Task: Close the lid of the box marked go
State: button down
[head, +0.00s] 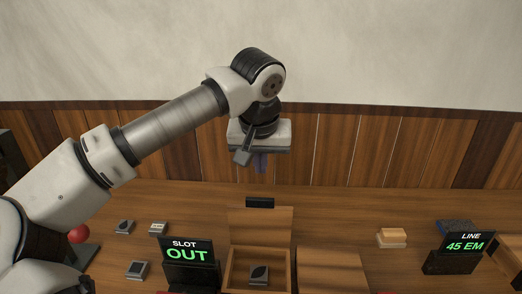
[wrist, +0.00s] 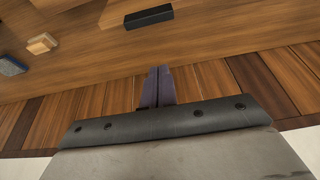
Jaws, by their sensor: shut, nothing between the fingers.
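A wooden box (head: 233,268) stands open at the bottom middle of the head view. Its lid (head: 260,222) is raised at the back, with a dark bar handle (head: 260,202) on its top edge. A dark tile with a leaf-like mark (head: 259,273) lies inside. I cannot read a "go" mark on any box. My gripper (head: 261,164) is shut and empty, pointing down above and behind the raised lid, apart from it. In the wrist view its purple fingers (wrist: 155,88) are together, and the handle (wrist: 148,17) shows beyond them.
A second wooden box or lid (head: 332,266) is flat and closed to the right. A "SLOT OUT" sign (head: 187,252) stands left, a "LINE 45 EM" sign (head: 464,246) right. Pale blocks (head: 392,238) and small tiles (head: 137,269) lie around. The panelled wall (head: 350,150) is behind.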

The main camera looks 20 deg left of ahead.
jog(key=f, duration=0.1)
jog(key=s+f+p, duration=0.1)
jog(key=f, duration=0.1)
jog(key=s+f+p, duration=0.1)
jog(key=shift+d+f, duration=0.25)
jog(key=shift+f, duration=0.1)
jog(key=shift+s+f, duration=0.1)
jog(key=shift+s, duration=0.05)
